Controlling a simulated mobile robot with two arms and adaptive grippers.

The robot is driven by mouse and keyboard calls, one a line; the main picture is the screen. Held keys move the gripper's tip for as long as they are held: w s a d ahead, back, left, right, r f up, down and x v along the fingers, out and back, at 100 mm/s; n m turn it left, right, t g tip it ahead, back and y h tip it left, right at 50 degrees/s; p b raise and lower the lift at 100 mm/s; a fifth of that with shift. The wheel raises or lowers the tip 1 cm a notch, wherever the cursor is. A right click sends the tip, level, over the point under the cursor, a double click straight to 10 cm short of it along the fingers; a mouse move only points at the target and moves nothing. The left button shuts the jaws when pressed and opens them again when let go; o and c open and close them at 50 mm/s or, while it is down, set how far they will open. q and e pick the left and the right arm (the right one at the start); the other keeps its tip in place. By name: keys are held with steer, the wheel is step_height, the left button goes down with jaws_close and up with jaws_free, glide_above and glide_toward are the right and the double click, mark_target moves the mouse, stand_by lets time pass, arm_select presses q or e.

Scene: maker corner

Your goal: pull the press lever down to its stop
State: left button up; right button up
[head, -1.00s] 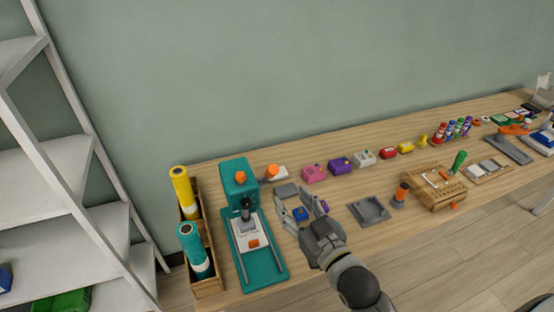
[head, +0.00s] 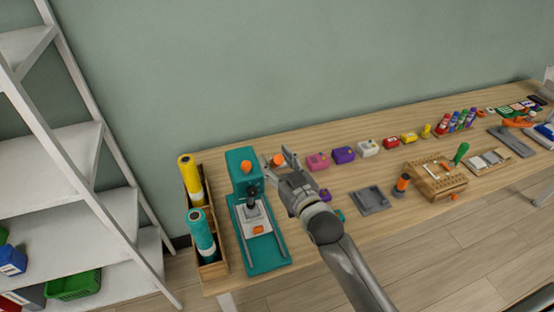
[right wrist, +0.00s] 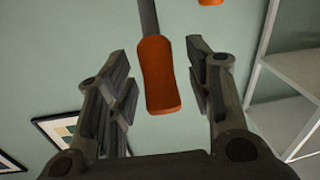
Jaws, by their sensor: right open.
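The teal press (head: 243,172) stands at the left end of the bench, with a grey ram above a pale plate on its teal base. Its lever's orange grip (head: 278,160) sticks out to the right of the press head, raised. In the right wrist view the orange grip (right wrist: 160,75) on a dark rod hangs between my open fingers, with a gap on each side. My right gripper (head: 280,165) is open at the lever, and its fingers partly hide the area there. My left gripper is not in view.
A wooden holder with a yellow roll (head: 190,178) and a teal roll (head: 202,232) stands left of the press. Small coloured boxes, including a pink one (head: 317,161), line the bench to the right. A grey tray (head: 370,200) lies nearer the front. White shelving (head: 85,155) stands at far left.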

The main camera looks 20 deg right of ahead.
steer(key=shift+c, duration=0.8)
jaws_close()
steer(key=shift+f, duration=0.1)
